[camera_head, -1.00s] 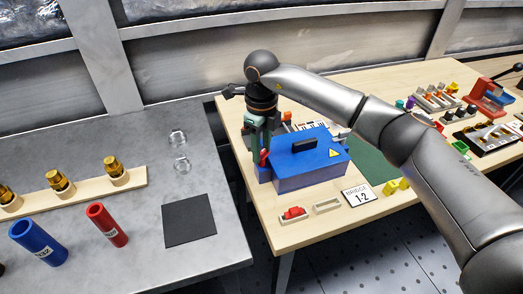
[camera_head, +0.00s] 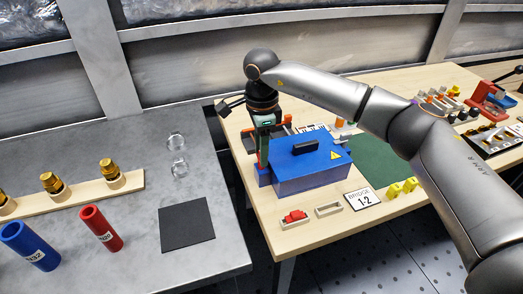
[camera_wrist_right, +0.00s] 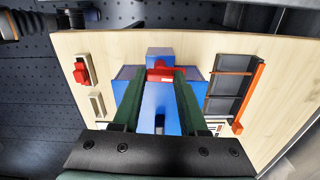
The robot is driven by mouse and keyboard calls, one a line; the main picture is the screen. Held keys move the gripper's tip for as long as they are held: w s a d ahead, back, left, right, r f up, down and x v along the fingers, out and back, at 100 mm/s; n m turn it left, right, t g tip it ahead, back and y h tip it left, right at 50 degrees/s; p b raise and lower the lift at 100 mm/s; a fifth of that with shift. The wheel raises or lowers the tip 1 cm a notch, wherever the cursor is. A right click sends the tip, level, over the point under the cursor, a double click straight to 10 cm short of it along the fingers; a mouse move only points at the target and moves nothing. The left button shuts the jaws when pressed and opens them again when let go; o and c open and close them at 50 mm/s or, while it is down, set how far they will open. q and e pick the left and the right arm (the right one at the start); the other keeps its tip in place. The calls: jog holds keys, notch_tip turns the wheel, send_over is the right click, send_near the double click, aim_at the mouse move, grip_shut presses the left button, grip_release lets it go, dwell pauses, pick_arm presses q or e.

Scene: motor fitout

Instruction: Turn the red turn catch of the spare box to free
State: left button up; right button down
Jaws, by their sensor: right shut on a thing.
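The spare box is a blue box (camera_head: 312,172) with a black handle and a yellow warning label on its lid. It sits on the wooden table and also shows in the right wrist view (camera_wrist_right: 158,100). My right gripper (camera_head: 262,165) points down at the box's left end. In the wrist view its two green fingers (camera_wrist_right: 158,75) are closed around the red turn catch (camera_wrist_right: 166,73), which lies crosswise at the fingertips beside a blue block. In the head view the gripper hides most of the catch.
A red part in a small tray (camera_head: 294,217), an empty tray (camera_head: 328,210) and a "BRIDGE 1-2" sign (camera_head: 362,200) lie at the front edge. An orange-edged rack (camera_wrist_right: 232,90) stands close to the box. A green mat (camera_head: 375,160) lies to its right.

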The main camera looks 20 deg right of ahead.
jog(key=shift+n, duration=0.6)
jog(key=shift+c, duration=2.2)
grip_release()
notch_tip(320, 180, up, 13)
jog(key=shift+f, duration=0.2)
